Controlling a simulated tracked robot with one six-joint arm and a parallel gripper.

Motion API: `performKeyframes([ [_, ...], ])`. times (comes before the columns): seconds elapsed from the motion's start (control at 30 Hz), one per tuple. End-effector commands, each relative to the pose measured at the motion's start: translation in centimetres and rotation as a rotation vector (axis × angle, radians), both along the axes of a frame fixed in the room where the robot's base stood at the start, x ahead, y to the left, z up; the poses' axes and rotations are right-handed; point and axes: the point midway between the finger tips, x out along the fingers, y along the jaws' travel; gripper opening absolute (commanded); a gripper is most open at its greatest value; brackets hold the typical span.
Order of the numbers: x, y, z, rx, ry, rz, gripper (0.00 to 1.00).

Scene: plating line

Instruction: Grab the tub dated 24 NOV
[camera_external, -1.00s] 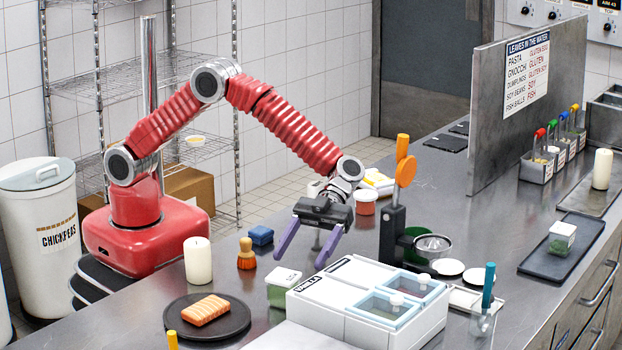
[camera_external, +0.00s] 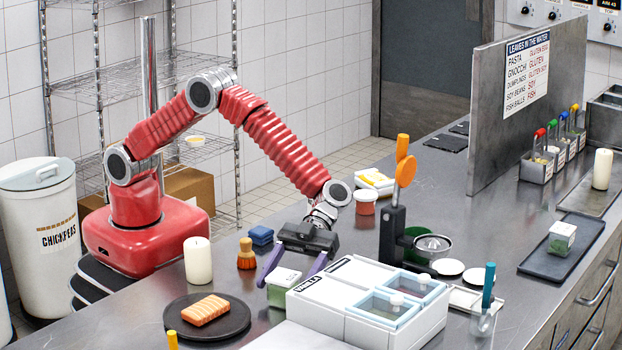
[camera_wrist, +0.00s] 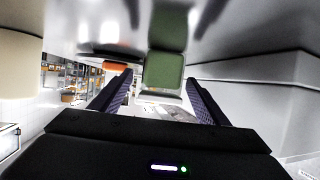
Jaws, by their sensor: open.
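A small green tub with a white lid (camera_external: 283,286) stands on the steel counter, just left of the white box marked VANILLA. A similar green tub (camera_external: 562,240) sits on a dark tray at the right. I cannot read a date on either tub. In the wrist view a green tub (camera_wrist: 164,72) shows ahead, between the spread fingers (camera_wrist: 158,92). I cannot tell whether they touch it.
The white VANILLA box (camera_external: 365,308) stands close on the tub's right. A black stand with an orange disc (camera_external: 397,235) rises behind.

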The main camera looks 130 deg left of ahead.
Motion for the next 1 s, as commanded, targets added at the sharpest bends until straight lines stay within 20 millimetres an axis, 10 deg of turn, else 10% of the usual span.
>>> performKeyframes([
  [0.5,1.2,-4.7,-1.2,0.001,0.0,0.0,0.69],
  [1.0,1.3,-4.9,-1.3,0.001,-0.001,0.002,0.69],
])
